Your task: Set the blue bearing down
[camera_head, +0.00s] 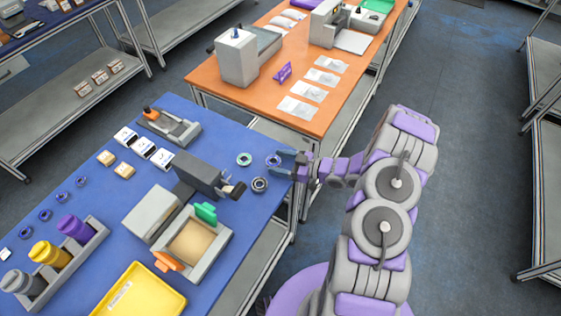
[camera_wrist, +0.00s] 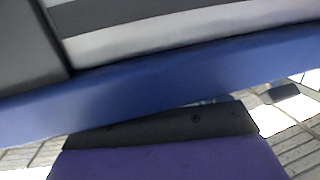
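The blue bearing (camera_head: 273,160) is a small ring at the right edge of the blue table (camera_head: 215,132). My gripper (camera_head: 279,162) reaches in from the right, with its fingers on either side of the bearing. It looks shut on the bearing, though finger contact is too small to see clearly. Whether the bearing touches the tabletop cannot be told. A teal ring (camera_head: 244,159) lies just left of it and a dark ring (camera_head: 260,184) lies just below it. The wrist view shows a dark gripper part (camera_wrist: 165,130) and a blue band; the bearing cannot be made out there.
A grey machine (camera_head: 200,174) with a dark knob stands left of the rings. An orange table (camera_head: 325,105) stands behind.

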